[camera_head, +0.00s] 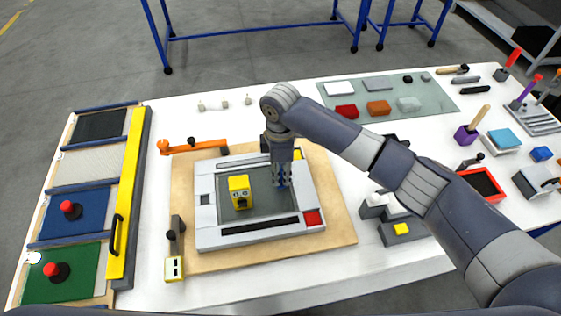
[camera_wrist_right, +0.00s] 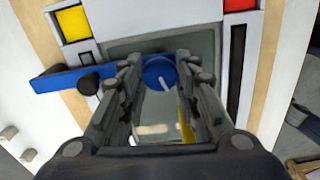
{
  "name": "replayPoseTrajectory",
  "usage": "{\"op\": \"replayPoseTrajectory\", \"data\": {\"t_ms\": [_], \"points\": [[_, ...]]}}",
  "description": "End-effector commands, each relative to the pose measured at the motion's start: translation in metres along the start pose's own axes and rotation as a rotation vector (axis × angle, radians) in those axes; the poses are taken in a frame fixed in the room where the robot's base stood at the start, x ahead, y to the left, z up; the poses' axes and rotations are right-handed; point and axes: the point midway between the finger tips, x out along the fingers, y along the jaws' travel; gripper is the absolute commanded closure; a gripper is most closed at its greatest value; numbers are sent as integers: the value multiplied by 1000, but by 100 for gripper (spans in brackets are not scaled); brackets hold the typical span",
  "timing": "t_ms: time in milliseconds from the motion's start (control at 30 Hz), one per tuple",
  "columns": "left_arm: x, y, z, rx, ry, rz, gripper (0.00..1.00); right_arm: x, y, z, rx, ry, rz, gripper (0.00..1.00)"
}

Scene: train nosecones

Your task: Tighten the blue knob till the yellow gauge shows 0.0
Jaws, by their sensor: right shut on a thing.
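My right gripper (camera_head: 282,181) reaches down onto the grey panel of the light-framed fixture. In the right wrist view its fingers (camera_wrist_right: 160,82) are on both sides of the round blue knob (camera_wrist_right: 153,66), which has a white pointer line, and they are shut on it. In the head view the gripper hides the knob. A yellow block with dial-like marks (camera_head: 239,190) stands on the panel left of the gripper. A small pale-yellow device with a display (camera_head: 174,268) lies at the board's front left; its reading is too small to tell. My left gripper is not in view.
The fixture frame (camera_head: 206,216) sits on a wooden board (camera_head: 340,215). An orange clamp (camera_head: 196,146) is at its back left, and a red square (camera_head: 312,217) at its front right. Coloured trays (camera_head: 92,255) stand at left; tools and blocks crowd the right.

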Motion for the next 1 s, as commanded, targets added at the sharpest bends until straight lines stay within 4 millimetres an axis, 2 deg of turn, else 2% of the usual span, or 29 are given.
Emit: {"op": "replayPoseTrajectory", "data": {"t_ms": [33, 100, 500, 1000], "points": [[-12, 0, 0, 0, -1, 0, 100, -5, -1, -1, 45, 2, -3, 94], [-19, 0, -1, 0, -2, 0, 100, -5, -1, -1, 113, 1, -3, 94], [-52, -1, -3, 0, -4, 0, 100, -3, -1, -1, 492, 1, -2, 94], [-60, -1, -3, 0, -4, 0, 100, 0, 0, -1, 961, 2, -1, 94]]}}
